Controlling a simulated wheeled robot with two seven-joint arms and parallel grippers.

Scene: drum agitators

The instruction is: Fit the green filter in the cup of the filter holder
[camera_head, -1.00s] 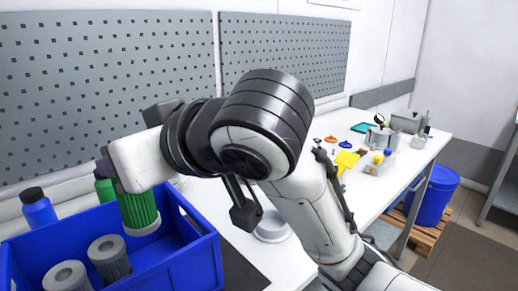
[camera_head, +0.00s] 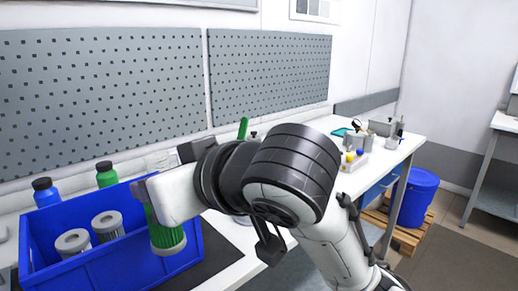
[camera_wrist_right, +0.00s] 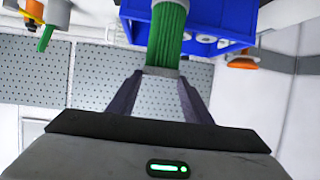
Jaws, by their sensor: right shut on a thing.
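The green filter (camera_head: 168,238), a ribbed cylinder with a pale grey end cap, hangs below my right gripper (camera_head: 146,208) in the head view. My right gripper is shut on it. In the wrist view the green filter (camera_wrist_right: 167,38) stands between the fingertips of the right gripper (camera_wrist_right: 160,74). In the head view the filter is in front of the right part of the blue crate (camera_head: 105,268). The filter holder and its cup cannot be made out; my right arm covers much of the bench behind it. My left gripper is not in view.
Two grey filters (camera_head: 107,226) stand in the blue crate. A blue bottle (camera_head: 46,193) and a green bottle (camera_head: 107,175) stand behind it. A white bin with small coloured parts (camera_head: 352,165) is farther right. A blue barrel (camera_head: 417,198) stands beyond the bench.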

